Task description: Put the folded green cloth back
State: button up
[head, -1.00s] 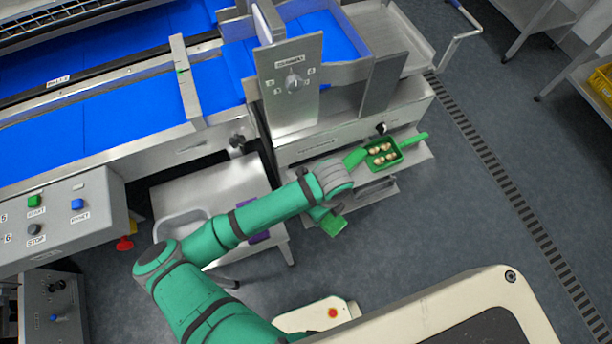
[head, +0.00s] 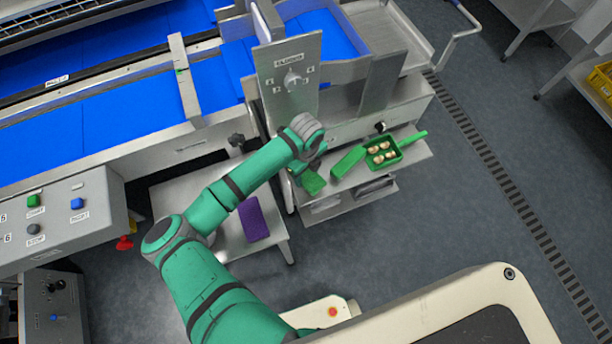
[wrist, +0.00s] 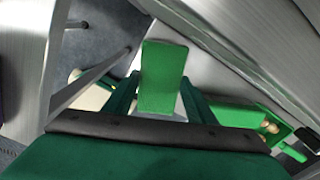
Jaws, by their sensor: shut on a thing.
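The folded green cloth (head: 313,183) is a flat green rectangle. It shows below my arm's end in the head view, by the left end of a steel shelf. In the wrist view the cloth (wrist: 162,75) stands out between the two dark green fingers of my gripper (wrist: 160,98), which is shut on it. The fingertips are mostly hidden by my wrist in the head view. I cannot tell whether the cloth touches the shelf.
A purple folded cloth (head: 253,220) lies on the steel side table (head: 228,242). A dial panel (head: 290,95) rises behind my wrist.

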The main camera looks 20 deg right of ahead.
aim_at(306, 174)
notch_tip(306, 174, down, 3)
jog(key=shift+f, duration=0.1)
jog(key=shift+w+a+f, duration=0.1)
jog(key=shift+w+f, duration=0.1)
jog(key=shift+f, duration=0.05)
jog(key=shift+f, duration=0.1)
jog(key=o, duration=1)
